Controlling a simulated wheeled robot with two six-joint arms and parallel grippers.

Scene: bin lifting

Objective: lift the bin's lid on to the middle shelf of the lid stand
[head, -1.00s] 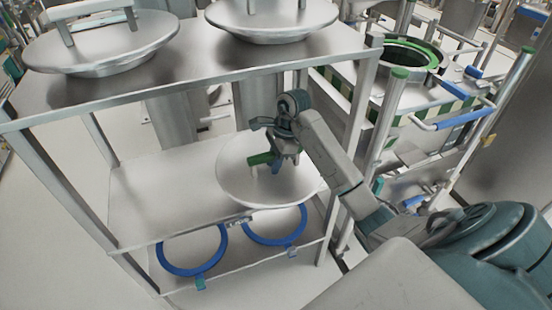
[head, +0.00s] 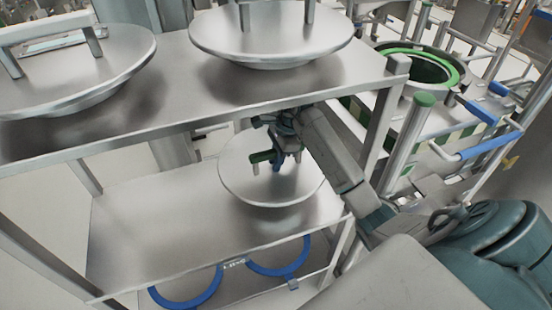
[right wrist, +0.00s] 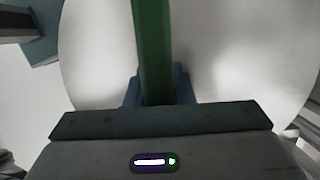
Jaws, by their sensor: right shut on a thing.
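The lid (head: 236,183) is a round, shiny metal disc with a green handle (head: 262,156). My right gripper (head: 278,160) is shut on this handle, which also shows between the fingers in the right wrist view (right wrist: 153,50). The lid is level, over the right part of the middle shelf (head: 150,235) of the lid stand, below the top shelf. Whether it touches the shelf or hovers just above it, I cannot tell. The bin (head: 425,62), with a green-edged round opening, stands open behind on the right. My left gripper is not in view.
Two other metal lids, a left one (head: 100,75) and a right one (head: 270,35), sit on the top shelf (head: 150,115). Blue rings (head: 190,298) are at the lower shelf. A stand post (head: 382,125) is close to my right arm. The middle shelf's left part is bare.

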